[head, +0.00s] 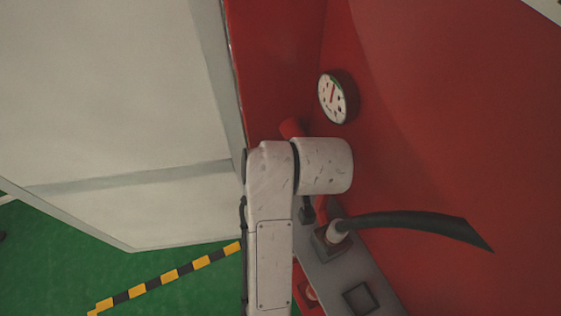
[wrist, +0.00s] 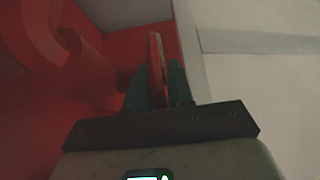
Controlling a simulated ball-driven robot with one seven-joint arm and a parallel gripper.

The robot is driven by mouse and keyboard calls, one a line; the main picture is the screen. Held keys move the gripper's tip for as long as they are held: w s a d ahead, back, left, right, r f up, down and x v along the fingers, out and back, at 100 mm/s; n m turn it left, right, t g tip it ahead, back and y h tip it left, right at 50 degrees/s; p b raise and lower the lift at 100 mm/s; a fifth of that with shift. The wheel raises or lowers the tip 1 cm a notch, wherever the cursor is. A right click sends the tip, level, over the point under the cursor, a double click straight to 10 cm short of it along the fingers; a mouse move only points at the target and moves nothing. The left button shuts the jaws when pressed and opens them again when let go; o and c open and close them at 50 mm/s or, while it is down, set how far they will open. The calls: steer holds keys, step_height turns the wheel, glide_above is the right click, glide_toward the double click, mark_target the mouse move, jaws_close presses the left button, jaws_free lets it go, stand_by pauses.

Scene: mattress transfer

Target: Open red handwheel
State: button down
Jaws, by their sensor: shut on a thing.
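In the wrist view my gripper (wrist: 157,88) has its two dark green fingers closed on the rim of the red handwheel (wrist: 156,58). The rim stands nearly edge-on between the fingers. A red shaft or pipe runs to the left of it, partly hidden by the left finger. In the head view my white arm hides the gripper and most of the wheel. A small red part (head: 290,128) shows above my arm there; I cannot tell if it belongs to the wheel.
A round white gauge (head: 334,98) sits on the red wall (head: 450,120). A black hose (head: 410,222) leaves a grey panel (head: 340,275) beside my arm. A large pale panel (head: 100,90) stands at left. The green floor (head: 190,298) has a yellow-black stripe (head: 170,277).

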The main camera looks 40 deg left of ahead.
steer(key=shift+y, duration=0.3)
stand_by(0.4)
steer(key=c, duration=1.1)
jaws_free()
steer(key=shift+d, duration=0.1)
steer(key=b+v, duration=0.1)
steer(key=v, duration=0.9)
steer(key=shift+s+d+r, duration=0.15)
steer(key=shift+s+r, duration=0.1)
